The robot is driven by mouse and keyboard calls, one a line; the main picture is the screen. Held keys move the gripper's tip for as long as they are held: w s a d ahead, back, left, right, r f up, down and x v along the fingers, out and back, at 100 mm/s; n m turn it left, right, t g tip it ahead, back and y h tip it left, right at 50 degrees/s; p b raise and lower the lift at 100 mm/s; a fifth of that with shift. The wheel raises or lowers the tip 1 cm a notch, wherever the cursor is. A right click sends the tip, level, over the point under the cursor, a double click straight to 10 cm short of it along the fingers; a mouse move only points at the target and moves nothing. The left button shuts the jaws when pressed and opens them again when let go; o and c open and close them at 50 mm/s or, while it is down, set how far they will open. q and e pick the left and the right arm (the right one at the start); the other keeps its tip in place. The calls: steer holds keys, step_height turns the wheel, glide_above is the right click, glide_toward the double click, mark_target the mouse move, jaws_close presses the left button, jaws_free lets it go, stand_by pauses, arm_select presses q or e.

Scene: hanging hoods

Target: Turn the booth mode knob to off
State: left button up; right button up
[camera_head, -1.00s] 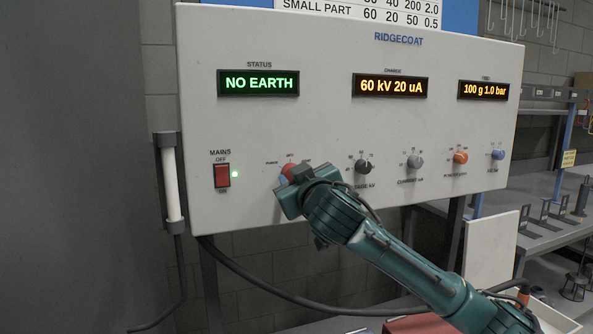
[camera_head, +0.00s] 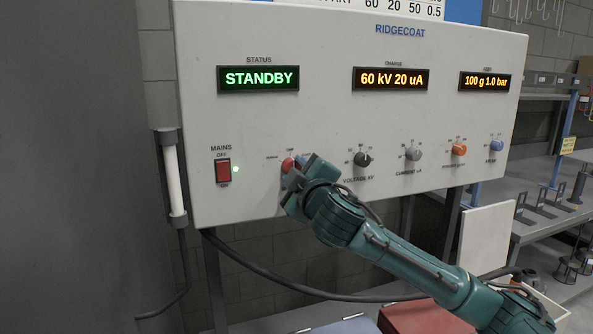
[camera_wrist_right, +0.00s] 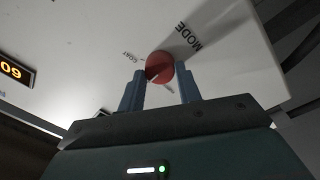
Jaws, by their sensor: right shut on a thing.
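The red mode knob (camera_head: 288,164) is on the lower left of the white control panel, right of the mains switch. My right gripper (camera_head: 298,163) is at the knob and covers part of it in the head view. In the right wrist view the red knob (camera_wrist_right: 159,67) sits between my two blue fingertips (camera_wrist_right: 160,88), which are shut on it. A pale pointer line shows on its face. The lettering "MODE" and "COAT" is readable beside it; another small label is too small to read. The status display (camera_head: 258,78) reads STANDBY. My left gripper is out of view.
To the right along the panel are a black voltage knob (camera_head: 362,159), a grey current knob (camera_head: 413,153), an orange knob (camera_head: 459,149) and a blue knob (camera_head: 496,145). A black cable (camera_head: 300,285) hangs below.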

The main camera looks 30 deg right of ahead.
stand_by(0.3)
steer(key=o, duration=1)
